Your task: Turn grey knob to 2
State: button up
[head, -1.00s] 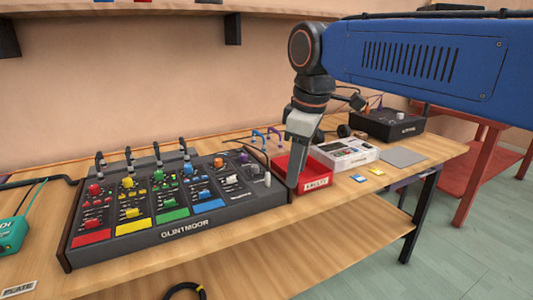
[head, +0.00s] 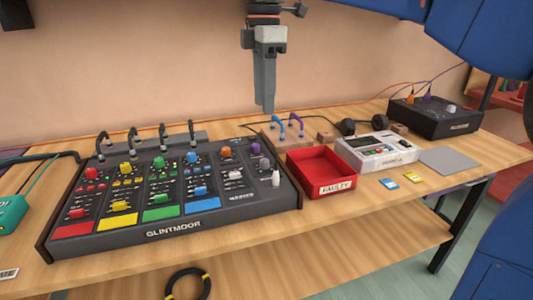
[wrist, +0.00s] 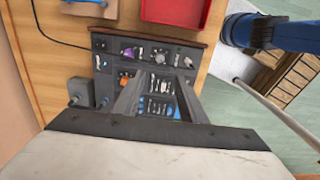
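The dark Glintmoor mixer (head: 175,232) lies on the table with rows of coloured knobs and sliders. Near its right end sit an orange knob (head: 226,152), a purple knob (head: 254,148) and a small grey knob (head: 263,163). Another light grey knob (head: 451,108) stands on the black box (head: 435,122) at the far right. The pointer settings are too small to read. My gripper (head: 267,108) hangs pointing down, behind and above the mixer's right part, apart from the knobs. In the wrist view its fingers (wrist: 162,76) are spread and empty over the mixer.
A red tray (head: 322,190) labelled faulty stands right of the mixer, then a white device (head: 378,155) and a grey pad (head: 449,160). Purple and blue cables (head: 287,122) on a wooden rack and headphones (head: 362,126) lie behind.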

aim_at(264, 160)
notch_tip(264, 160, down, 15)
jog(key=shift+f, duration=0.15)
dwell(0.4)
jog(key=shift+c, duration=0.3)
grip_shut()
